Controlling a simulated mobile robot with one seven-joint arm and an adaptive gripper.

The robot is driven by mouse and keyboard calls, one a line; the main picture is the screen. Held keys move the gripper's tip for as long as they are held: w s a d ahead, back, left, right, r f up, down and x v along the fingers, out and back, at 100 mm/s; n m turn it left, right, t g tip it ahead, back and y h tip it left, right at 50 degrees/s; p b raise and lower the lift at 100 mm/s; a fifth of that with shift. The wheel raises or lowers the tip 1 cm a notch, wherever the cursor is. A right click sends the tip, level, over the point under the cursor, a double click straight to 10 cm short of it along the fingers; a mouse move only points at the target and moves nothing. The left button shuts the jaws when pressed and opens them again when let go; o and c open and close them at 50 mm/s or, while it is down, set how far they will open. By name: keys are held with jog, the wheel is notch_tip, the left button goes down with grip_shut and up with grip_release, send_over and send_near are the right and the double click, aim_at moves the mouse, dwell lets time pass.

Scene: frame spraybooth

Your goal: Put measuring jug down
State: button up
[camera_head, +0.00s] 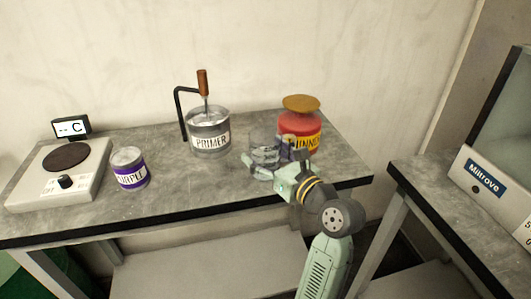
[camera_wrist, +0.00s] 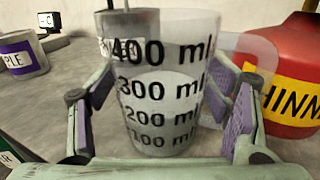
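The clear measuring jug (camera_head: 264,152) is upright at the right part of the grey worktop, in front of the thinner can and the primer pot. In the wrist view the jug (camera_wrist: 160,95) shows black marks from 100 to 400 ml, with its handle to the right. My gripper (camera_head: 278,160) has its fingers on either side of the jug.
The worktop (camera_head: 190,178) holds a primer pot (camera_head: 209,133) with a stirrer, a red thinner can (camera_head: 301,128), a purple paint tin (camera_head: 129,168) and a hotplate (camera_head: 62,172). Free room lies between tin and jug. A second table with a Millrove box (camera_head: 495,190) stands right.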

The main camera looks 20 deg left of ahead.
jog(key=shift+o, duration=0.4)
jog(key=shift+r, duration=0.15)
jog(key=b+v, duration=0.1)
jog(key=v, duration=1.1)
